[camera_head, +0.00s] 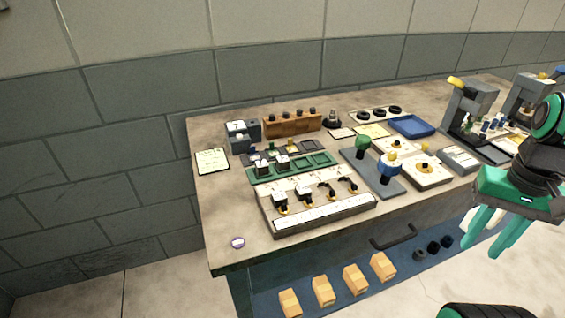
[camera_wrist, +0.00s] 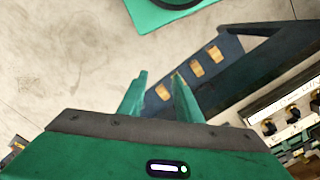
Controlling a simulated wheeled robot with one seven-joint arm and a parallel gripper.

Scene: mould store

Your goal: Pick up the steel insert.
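My gripper (camera_head: 482,246) hangs at the right of the head view, in front of the bench's front edge and apart from everything on it. Its two green fingers stand apart with nothing between them; the wrist view also shows the open gripper (camera_wrist: 160,75). I cannot tell surely which thing is the steel insert. Small pale metallic blocks (camera_head: 283,161) sit in the green tray (camera_head: 320,160) on the bench. The white rack (camera_head: 322,212) in front of it holds several small dark and metallic pieces, too small to make out.
The bench (camera_head: 228,208) also bears a wooden block rack (camera_head: 292,124), a blue tray (camera_head: 412,125), a grey plate with knobbed tools (camera_head: 360,170) and a grey press (camera_head: 477,105). A drawer handle (camera_head: 393,236) juts out. Yellow boxes (camera_head: 323,291) stand below. The bench's front left is mostly bare.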

